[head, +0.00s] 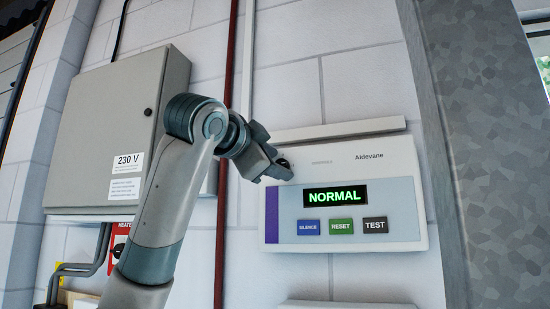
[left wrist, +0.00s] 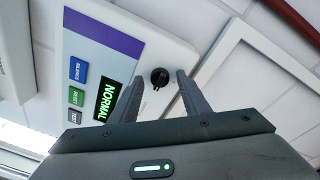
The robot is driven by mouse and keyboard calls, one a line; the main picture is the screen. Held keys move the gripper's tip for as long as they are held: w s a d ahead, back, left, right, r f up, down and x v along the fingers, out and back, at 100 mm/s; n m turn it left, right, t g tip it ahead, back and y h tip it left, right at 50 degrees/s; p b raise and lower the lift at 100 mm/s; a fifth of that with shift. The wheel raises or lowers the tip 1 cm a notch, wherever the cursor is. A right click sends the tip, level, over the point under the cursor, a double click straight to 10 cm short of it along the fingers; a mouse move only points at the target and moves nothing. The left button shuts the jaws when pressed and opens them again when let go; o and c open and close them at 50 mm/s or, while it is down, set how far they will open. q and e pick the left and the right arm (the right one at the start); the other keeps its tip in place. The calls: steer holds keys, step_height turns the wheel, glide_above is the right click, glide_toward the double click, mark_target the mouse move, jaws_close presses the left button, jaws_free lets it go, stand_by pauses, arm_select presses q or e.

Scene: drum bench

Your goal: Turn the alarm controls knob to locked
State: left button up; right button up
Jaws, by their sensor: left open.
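The white alarm panel (head: 400,215) is on the block wall, with a lit green NORMAL display (head: 335,196) and SILENCE, RESET and TEST buttons below it. It also shows in the left wrist view (left wrist: 132,68). The controls knob (left wrist: 159,77) is small, round and black, on the panel between the display and the panel's edge. In the head view it is mostly hidden by my left gripper (head: 283,168). My left gripper (left wrist: 153,84) is open, with the knob seen between its fingertips. I cannot tell whether they touch it. My right gripper is not in view.
A grey 230 V cabinet (head: 115,130) is on the wall at left. A dark red pipe (head: 226,150) runs vertically between it and the panel. A ledge (head: 325,133) sits just above the panel. A grey speckled column (head: 475,150) stands at right.

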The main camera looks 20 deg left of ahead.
arm_select(q)
steer(key=c, duration=1)
steer(key=shift+c, duration=0.3)
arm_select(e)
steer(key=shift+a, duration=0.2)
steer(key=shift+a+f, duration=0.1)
arm_select(q)
steer(key=shift+o, duration=0.2)
steer(key=shift+f, duration=0.1)
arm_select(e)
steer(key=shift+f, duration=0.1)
